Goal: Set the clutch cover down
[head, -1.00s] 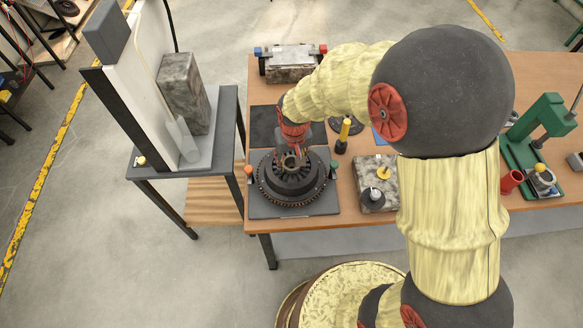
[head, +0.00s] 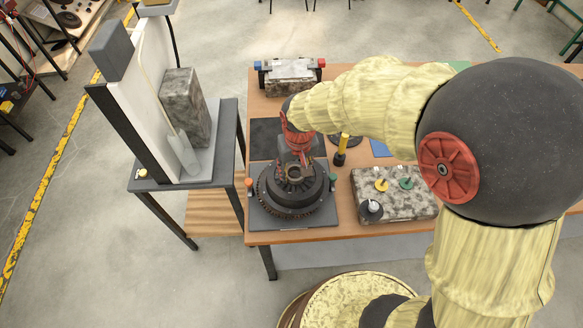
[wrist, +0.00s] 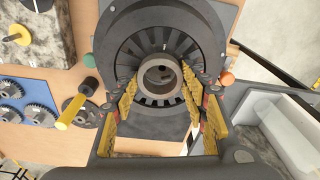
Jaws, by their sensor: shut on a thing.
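The clutch cover (head: 316,187) is a dark round plate with radial spring fingers and a raised hub at its middle. In the wrist view the cover (wrist: 118,28) fills the upper middle. My gripper (head: 297,158) is above it in the head view. In the wrist view the yellow-padded fingers of my gripper (wrist: 160,88) are shut on the hub from both sides. A toothed dark ring (head: 290,213) shows around and below the cover on a grey square plate (head: 329,217). I cannot tell whether the cover rests on what is under it.
An orange knob (head: 249,183) and a green knob (head: 333,177) stand beside the cover. A yellow-handled tool (head: 343,145) stands behind right. A speckled block (head: 420,207) with small knobbed parts is at the right. A side stand (head: 180,178) is at the left.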

